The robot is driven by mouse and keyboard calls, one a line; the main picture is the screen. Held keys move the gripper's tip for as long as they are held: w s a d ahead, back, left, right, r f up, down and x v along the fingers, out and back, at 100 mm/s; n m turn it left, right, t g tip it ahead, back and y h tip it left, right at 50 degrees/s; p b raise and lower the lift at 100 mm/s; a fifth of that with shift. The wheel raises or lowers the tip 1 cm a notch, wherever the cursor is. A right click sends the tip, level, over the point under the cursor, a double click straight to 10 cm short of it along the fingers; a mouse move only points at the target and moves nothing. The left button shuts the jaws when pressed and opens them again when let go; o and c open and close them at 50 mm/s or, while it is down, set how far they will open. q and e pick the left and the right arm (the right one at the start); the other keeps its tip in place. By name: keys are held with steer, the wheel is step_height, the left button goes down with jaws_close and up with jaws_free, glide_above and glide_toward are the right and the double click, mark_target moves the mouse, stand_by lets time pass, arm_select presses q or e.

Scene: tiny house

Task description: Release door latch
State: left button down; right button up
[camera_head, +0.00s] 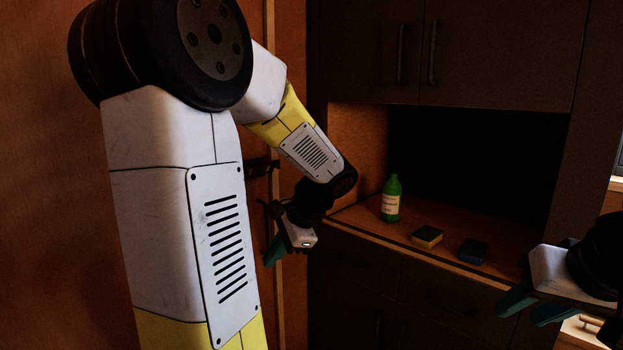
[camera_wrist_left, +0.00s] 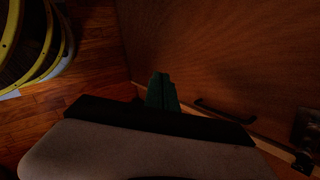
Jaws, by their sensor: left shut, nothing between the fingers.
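A brown wooden door panel (camera_head: 45,190) fills the left of the head view, and a wooden surface (camera_wrist_left: 220,45) fills the upper right of the left wrist view. A dark fitting that looks like the latch (camera_head: 262,168) sits at the panel's edge, partly hidden by my left arm. In the wrist view a dark bar handle (camera_wrist_left: 222,110) and a dark metal fitting (camera_wrist_left: 304,128) are on the wood. My left gripper (camera_head: 274,250) is shut and empty, below the fitting, its green fingertips (camera_wrist_left: 162,92) near the wood; contact is unclear. My right gripper (camera_head: 532,306) is open and empty.
A dark cabinet with a counter (camera_head: 350,215) stands right of the door edge. On it are a green bottle (camera_head: 391,199), a yellow sponge (camera_head: 427,237) and a dark blue sponge (camera_head: 473,251). Wooden floor (camera_wrist_left: 85,85) shows in the wrist view.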

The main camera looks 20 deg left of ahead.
arm_select(q)
steer(key=w+a+m+y, duration=0.4)
steer(key=w+a+y, duration=0.1)
steer(key=w, duration=0.2)
steer(key=w+d+r+m+t+y, duration=0.1)
steer(key=w+d+m+t+y, duration=0.1)
steer(key=w, duration=0.6)
steer(key=w+d+r+m+t+y, duration=0.2)
steer(key=w+m+t+y, duration=0.3)
steer(key=w+m, duration=0.3)
steer(key=shift+w+t+y, duration=0.3)
steer(key=shift+w+t, duration=0.1)
steer(key=shift+w, duration=0.35)
steer(key=shift+d, duration=0.1)
steer(key=w+a+r, duration=0.3)
steer(key=a+r, duration=0.3)
steer(key=a, duration=0.3)
steer(key=shift+w+r, duration=0.15)
steer(key=shift+w, duration=0.2)
steer(key=shift+r, duration=0.1)
